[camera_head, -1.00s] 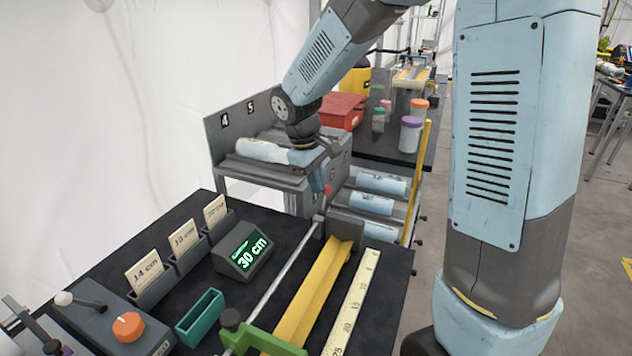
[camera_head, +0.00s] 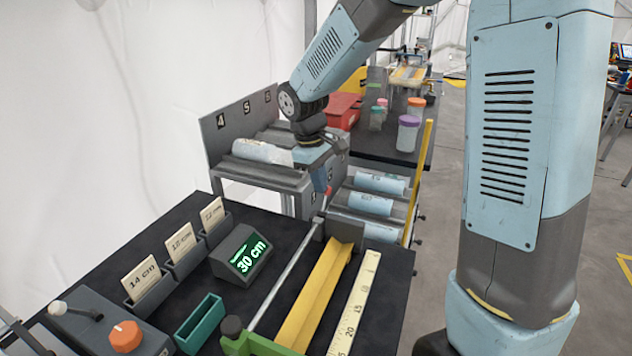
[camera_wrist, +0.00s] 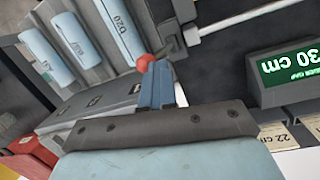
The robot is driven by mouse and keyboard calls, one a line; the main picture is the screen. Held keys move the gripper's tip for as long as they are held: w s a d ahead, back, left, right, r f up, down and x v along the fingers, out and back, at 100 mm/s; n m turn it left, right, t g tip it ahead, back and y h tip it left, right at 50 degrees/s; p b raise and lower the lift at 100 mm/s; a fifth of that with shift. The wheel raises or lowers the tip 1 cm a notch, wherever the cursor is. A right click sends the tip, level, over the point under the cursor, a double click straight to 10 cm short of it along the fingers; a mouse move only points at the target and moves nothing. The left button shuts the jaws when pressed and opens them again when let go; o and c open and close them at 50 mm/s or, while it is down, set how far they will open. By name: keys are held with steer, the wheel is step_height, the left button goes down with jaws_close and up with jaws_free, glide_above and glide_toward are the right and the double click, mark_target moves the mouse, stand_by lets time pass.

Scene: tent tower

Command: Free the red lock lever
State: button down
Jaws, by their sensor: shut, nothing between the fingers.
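A small red ball knob, which looks like the end of the red lock lever (camera_wrist: 146,61), shows in the wrist view right at the tips of my fingers. In the head view a small red spot, the lever (camera_head: 328,190), shows just below them. My gripper (camera_wrist: 156,76) is shut, its two blue fingers together with nothing between them. It points down at the front of the grey rack (camera_head: 262,178). I cannot tell whether the fingertips touch the knob. The lever's arm and pivot are hidden.
Pale blue cylinders (camera_head: 379,183) lie in the lower rack at right. A black bench with a 30 cm display (camera_head: 241,254), yellow channel (camera_head: 315,295) and ruler (camera_head: 358,305) stands in front. A yellow upright post (camera_head: 418,180) stands right of the rack.

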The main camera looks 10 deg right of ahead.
steer(key=shift+s+d+f, duration=0.15)
steer(key=shift+s+f, duration=0.05)
steer(key=shift+s, duration=0.15)
steer(key=shift+s+a+r, duration=0.1)
steer(key=shift+a, duration=0.15)
steer(key=a+r, duration=0.4)
steer(key=r, duration=0.8)
steer(key=s+d+r+m+t, duration=0.1)
steer(key=s+d+m+t, duration=0.1)
steer(key=s+d, duration=0.4)
steer(key=s+d+r+m+t+y, duration=0.1)
steer(key=s+d+m, duration=0.3)
steer(key=s+d, duration=0.3)
steer(key=s+d+r+m+t+y, duration=0.1)
steer(key=s+d+m+t, duration=0.1)
steer(key=s+d, duration=0.4)
steer(key=shift+s+d+r+m+t, duration=0.25)
steer(key=shift+s+d+m+t, duration=0.05)
steer(key=shift+s+m, duration=0.5)
